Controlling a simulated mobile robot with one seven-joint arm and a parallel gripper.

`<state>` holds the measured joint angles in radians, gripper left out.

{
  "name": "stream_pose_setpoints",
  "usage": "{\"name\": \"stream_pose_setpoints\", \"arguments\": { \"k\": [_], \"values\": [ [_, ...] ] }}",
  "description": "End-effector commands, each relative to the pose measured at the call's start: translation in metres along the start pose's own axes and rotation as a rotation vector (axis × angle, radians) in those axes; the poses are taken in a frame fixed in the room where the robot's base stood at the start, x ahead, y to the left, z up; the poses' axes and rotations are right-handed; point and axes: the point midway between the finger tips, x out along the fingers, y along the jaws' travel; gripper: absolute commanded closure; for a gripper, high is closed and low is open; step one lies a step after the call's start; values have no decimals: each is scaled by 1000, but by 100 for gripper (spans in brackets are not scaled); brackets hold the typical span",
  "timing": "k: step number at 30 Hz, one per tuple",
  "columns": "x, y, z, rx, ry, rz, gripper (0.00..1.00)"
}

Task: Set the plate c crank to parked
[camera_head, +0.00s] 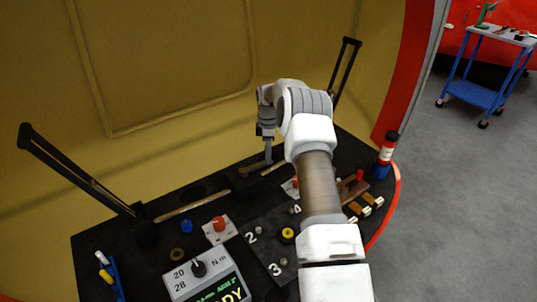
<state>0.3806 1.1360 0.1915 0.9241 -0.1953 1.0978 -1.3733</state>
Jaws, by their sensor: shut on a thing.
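My gripper (268,157) points down at the back of the black bench, beside a pale brown strip. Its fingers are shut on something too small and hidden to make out. No plate marked c can be read, and I cannot tell which part is its crank. A red knob on a white plate (219,226) stands at the middle left, clear of my gripper. Another red knob on a white plate (291,187) is partly hidden by my arm. A small red part (358,176) shows right of my arm.
Tall black lever frames stand at left (75,170) and right (346,68). In front are a torque display box (205,277) and a numbered black plate (262,243). A blue cart (485,70) is beyond, across open floor.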

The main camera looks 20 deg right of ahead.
Motion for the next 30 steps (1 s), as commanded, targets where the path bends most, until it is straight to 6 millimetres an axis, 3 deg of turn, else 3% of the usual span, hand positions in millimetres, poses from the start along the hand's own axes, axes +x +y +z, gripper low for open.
{"name": "stream_pose_setpoints", "arguments": {
  "k": [23,24,28,30],
  "values": [
    [-2,6,-5,5,3,9,100],
    [-2,6,-5,5,3,9,65],
    [-2,6,-5,5,2,7,42],
    [-2,5,-4,5,2,5,40]
  ]
}}
